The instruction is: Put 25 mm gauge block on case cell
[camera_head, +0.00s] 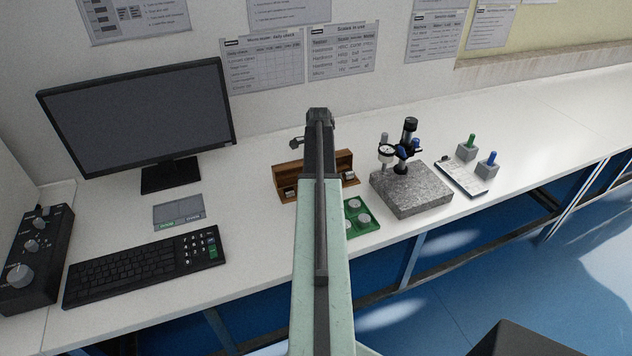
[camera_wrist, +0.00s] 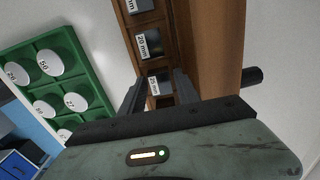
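The wooden case (camera_head: 283,170) stands on the bench behind my arm, with small metal blocks showing at its left (camera_head: 291,192) and right (camera_head: 348,176); I cannot read their sizes there. In the wrist view the case (camera_wrist: 205,40) shows a row of cells labelled 20 mm and 25 mm. The 25 mm cell (camera_wrist: 164,86) lies between the fingers of my gripper (camera_wrist: 158,90). The fingers are apart, with no block clearly held. I cannot tell whether a 25 mm gauge block sits in that cell. In the head view my arm hides the case's middle.
A green tray (camera_wrist: 50,92) with round numbered pieces lies beside the case. A granite stand (camera_head: 412,190) with a dial gauge is to the right, then two grey blocks with green and blue knobs (camera_head: 467,150). A keyboard (camera_head: 146,268) and monitor (camera_head: 140,115) are left.

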